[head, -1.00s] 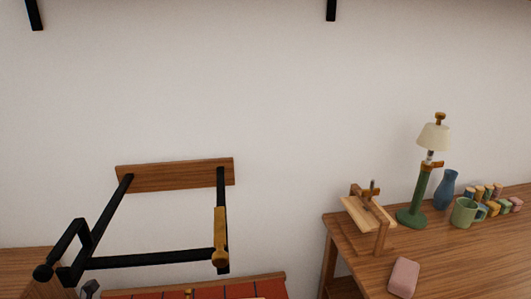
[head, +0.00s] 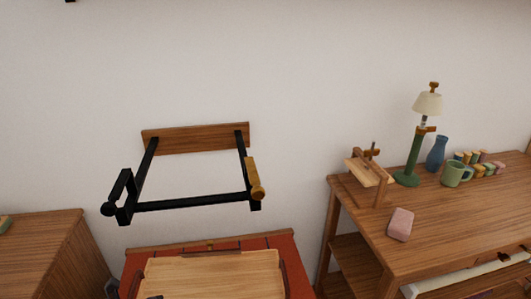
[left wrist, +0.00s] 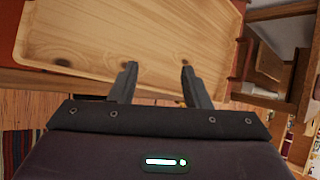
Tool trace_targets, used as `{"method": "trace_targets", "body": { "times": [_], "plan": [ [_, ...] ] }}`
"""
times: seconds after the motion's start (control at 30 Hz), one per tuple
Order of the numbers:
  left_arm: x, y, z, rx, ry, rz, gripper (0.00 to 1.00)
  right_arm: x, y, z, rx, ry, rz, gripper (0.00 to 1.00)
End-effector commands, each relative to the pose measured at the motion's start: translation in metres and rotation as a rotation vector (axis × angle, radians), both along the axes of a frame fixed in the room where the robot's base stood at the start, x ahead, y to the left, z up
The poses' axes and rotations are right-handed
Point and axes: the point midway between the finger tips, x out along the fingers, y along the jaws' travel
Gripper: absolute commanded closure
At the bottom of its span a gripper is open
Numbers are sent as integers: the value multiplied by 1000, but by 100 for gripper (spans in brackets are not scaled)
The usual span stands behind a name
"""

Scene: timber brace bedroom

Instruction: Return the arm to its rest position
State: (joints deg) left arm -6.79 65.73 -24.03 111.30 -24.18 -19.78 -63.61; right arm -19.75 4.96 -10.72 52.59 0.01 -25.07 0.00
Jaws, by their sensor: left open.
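My left gripper (left wrist: 159,68) shows in the left wrist view. Its two fingers are apart with nothing between them, over the near edge of a pale wooden board (left wrist: 125,28). I cannot tell whether the fingers touch the board. In the head view the board (head: 215,275) lies at the bottom centre on a red surface (head: 290,262). A black wall frame (head: 185,204) with a yellow-brown piece (head: 253,178) at its right side sticks out from a wooden wall plate (head: 195,139). My left gripper is not clearly seen in the head view. My right gripper is not in view.
On the right, a wooden desk (head: 450,225) holds a pink block (head: 401,224), a small wooden stand (head: 370,172), a lamp (head: 415,155), a blue vase (head: 436,153) and a green mug (head: 455,173). A wooden cabinet (head: 45,240) stands at the left.

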Motion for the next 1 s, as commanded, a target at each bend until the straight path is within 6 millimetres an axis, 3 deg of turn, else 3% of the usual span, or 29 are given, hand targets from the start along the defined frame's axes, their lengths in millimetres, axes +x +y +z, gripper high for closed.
{"method": "trace_targets", "body": {
  "times": [0.03, 0.17, 0.3, 0.37, 0.6, 1.0],
  "plan": [
    [-2, -16, 0, -51, 8, 62, 57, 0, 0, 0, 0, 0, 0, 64],
    [-8, -50, 7, -198, 40, 280, 57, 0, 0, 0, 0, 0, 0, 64],
    [-23, -83, 23, -432, 122, 659, 57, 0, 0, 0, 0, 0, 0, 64],
    [-33, -89, 32, -541, 172, 857, 57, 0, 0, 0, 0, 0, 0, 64],
    [-76, -87, 51, -818, 349, 1475, 57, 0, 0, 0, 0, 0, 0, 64],
    [-142, -77, 65, -1014, 557, 2141, 57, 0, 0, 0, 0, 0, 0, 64]
  ]
}}
